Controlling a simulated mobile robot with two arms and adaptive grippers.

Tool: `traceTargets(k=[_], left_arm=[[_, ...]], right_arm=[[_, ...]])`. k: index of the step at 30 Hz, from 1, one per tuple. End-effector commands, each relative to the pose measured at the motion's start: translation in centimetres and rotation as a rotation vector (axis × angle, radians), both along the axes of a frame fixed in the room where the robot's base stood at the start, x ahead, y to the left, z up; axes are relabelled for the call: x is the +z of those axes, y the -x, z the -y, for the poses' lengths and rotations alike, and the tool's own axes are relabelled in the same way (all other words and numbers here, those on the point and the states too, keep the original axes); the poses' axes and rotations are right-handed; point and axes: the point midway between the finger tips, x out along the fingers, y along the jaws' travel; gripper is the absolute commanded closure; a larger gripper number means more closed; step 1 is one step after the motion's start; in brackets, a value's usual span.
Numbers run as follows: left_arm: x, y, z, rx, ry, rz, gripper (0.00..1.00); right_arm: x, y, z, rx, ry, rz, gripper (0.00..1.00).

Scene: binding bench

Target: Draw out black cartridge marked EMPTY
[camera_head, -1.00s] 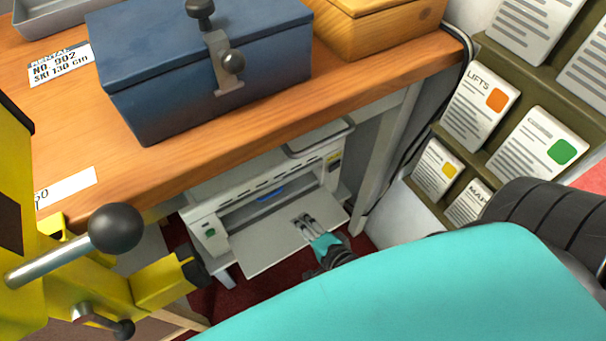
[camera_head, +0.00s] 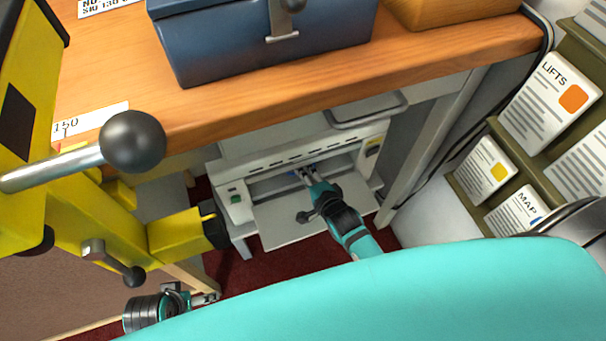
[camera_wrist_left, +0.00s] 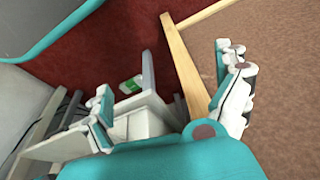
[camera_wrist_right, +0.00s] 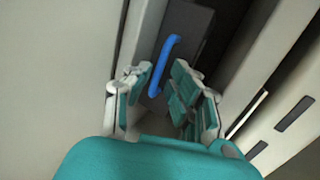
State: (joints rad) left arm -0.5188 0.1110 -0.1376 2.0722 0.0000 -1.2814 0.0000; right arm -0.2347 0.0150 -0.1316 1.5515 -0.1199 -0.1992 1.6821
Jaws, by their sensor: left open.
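The white printer (camera_head: 235,178) stands under the bench with its front flap (camera_head: 280,230) folded down. In the right wrist view a dark cartridge (camera_wrist_right: 196,24) with a blue handle (camera_wrist_right: 164,62) sits inside the printer. No EMPTY marking can be read. My right gripper (camera_head: 308,173) reaches over the flap into the printer's opening. In the right wrist view it is open (camera_wrist_right: 160,72), with the blue handle ahead and between its fingers; contact cannot be told. My left gripper (camera_head: 208,298) is low at the left, away from the printer, and open in the left wrist view (camera_wrist_left: 165,78).
The wooden bench top (camera_head: 300,85) overhangs the printer and carries a blue metal box (camera_head: 250,50). A yellow machine (camera_head: 70,200) with a ball-ended lever (camera_head: 133,141) stands at the left. A leaflet rack (camera_head: 500,140) is at the right. Red carpet lies below.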

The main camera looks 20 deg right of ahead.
Motion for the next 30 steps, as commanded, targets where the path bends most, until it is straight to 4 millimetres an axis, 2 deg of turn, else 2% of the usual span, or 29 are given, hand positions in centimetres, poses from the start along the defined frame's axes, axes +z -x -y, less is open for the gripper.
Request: traceTargets(k=[7,18,23,30], left_arm=[[2.5,0.1,-0.1,0.002,0.000,0.013,0.00],[3.0,0.2,-0.1,0.002,0.000,0.014,0.00],[3.0,0.2,-0.1,0.003,0.000,0.014,0.00],[3.0,0.2,-0.1,0.003,0.000,0.014,0.00]], right_arm=[[-1.1,-2.0,-0.3,0.001,0.000,0.000,0.79],[-1.1,-2.3,-0.3,0.001,0.000,0.000,0.79],[-1.1,-2.3,-0.3,0.001,0.000,0.000,0.98],[-1.2,-2.3,-0.3,0.001,0.001,-0.001,1.00]])
